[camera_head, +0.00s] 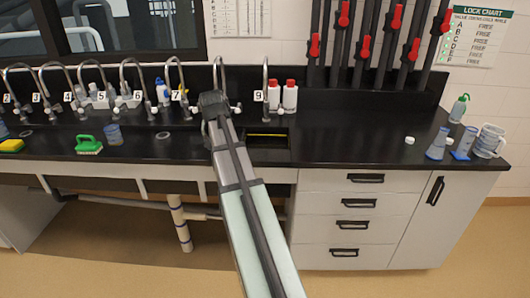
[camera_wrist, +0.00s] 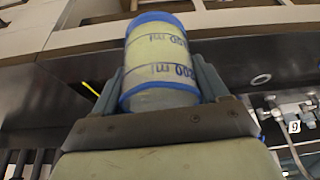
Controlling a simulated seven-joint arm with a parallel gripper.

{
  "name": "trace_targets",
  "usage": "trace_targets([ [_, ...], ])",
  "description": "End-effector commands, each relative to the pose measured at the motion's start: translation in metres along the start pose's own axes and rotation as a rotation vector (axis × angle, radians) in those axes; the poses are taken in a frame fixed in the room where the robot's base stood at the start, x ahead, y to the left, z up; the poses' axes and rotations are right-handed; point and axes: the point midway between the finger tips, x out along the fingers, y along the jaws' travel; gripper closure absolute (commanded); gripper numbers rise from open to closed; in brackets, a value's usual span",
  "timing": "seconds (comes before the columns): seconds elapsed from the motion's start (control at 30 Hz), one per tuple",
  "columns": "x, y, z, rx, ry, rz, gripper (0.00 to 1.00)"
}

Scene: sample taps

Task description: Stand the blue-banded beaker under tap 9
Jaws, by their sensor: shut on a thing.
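The blue-banded beaker (camera_wrist: 160,62) fills the upper middle of the wrist view, with a blue rim at each end and blue "ml" markings. My gripper (camera_wrist: 160,78) is shut on it, one finger on each side. Tap 9 (camera_head: 265,82), with its number plate (camera_head: 258,96), stands at the back of the counter in the head view, just right of my arm's far end. Its plate also shows at the right of the wrist view (camera_wrist: 294,127), beside the beaker and apart from it. In the head view my arm hides the gripper and held beaker.
A dark basin (camera_head: 268,152) with a yellow strip lies in front of tap 9. Red-capped white bottles (camera_head: 290,95) stand right of the tap. Other taps line up to the left. A flask (camera_head: 437,143) and a jug (camera_head: 488,141) stand far right; the counter between is mostly clear.

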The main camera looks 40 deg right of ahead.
Motion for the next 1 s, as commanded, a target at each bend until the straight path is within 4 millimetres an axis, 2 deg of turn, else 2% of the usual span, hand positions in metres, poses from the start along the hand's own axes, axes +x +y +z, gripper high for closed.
trace_targets([
  [0.03,0.004,0.015,-0.011,0.015,0.0,0.007,0.61],
  [0.4,0.03,0.119,-0.072,0.052,0.0,0.022,0.61],
  [0.7,0.05,0.201,-0.125,-0.057,-0.001,-0.024,0.61],
  [0.8,0.056,0.22,-0.142,-0.142,0.0,-0.06,0.61],
  [1.0,0.062,0.238,-0.167,-0.345,0.001,-0.145,0.61],
])
